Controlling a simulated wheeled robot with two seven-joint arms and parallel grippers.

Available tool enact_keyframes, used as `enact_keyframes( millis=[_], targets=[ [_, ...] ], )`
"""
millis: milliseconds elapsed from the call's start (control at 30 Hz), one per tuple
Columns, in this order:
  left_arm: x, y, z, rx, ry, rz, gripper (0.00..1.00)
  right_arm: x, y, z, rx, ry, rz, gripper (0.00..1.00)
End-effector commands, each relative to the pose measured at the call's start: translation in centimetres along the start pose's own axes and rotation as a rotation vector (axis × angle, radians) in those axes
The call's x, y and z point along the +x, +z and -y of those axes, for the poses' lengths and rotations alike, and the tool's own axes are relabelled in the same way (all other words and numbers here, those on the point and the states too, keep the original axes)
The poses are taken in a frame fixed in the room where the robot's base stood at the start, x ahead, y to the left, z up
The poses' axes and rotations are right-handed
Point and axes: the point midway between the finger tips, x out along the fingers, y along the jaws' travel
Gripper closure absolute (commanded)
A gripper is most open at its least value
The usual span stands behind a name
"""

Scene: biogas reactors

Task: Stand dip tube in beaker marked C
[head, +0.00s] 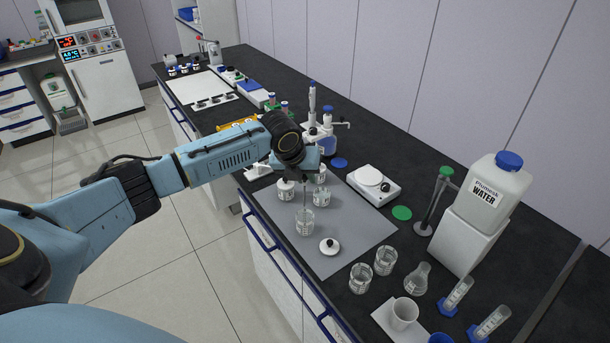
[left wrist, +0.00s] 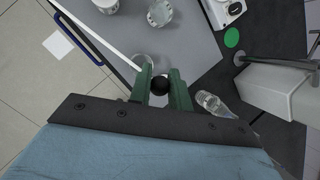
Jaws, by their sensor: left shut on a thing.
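My left gripper (head: 304,179) is shut on the dip tube (head: 304,198), a thin dark upright rod, over the grey mat (head: 352,226). In the left wrist view a black knob (left wrist: 160,85) sits between the green fingers. The tube's lower end reaches toward a front glass beaker (head: 304,224); I cannot tell whether it is inside. Behind stand more beakers, one at the back (head: 320,172), one on the right (head: 322,198) and one with a black-knobbed top (head: 286,190). Their letters are too small to read, so I cannot tell which is C. My right gripper is not in view.
A white lid with a black knob (head: 329,246) lies on the mat. A balance (head: 375,186) stands behind it. Two more beakers (head: 386,261), a flask (head: 416,279) and a water container (head: 490,188) stand to the right. The mat's right part is mostly clear.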

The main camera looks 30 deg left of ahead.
Motion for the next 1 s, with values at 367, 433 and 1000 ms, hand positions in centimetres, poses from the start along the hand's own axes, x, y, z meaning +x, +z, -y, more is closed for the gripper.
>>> enact_keyframes(
  millis=[367,433,1000],
  targets=[
    [3.0,-1.3,-0.6,0.000,0.000,0.001,1.00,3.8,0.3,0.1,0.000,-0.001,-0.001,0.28],
    [3.6,-1.6,-0.7,0.000,0.001,0.000,1.00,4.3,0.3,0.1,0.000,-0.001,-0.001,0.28],
    [8.6,-3.6,-1.8,-0.001,0.001,-0.001,1.00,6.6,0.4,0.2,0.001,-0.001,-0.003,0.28]
  ],
)
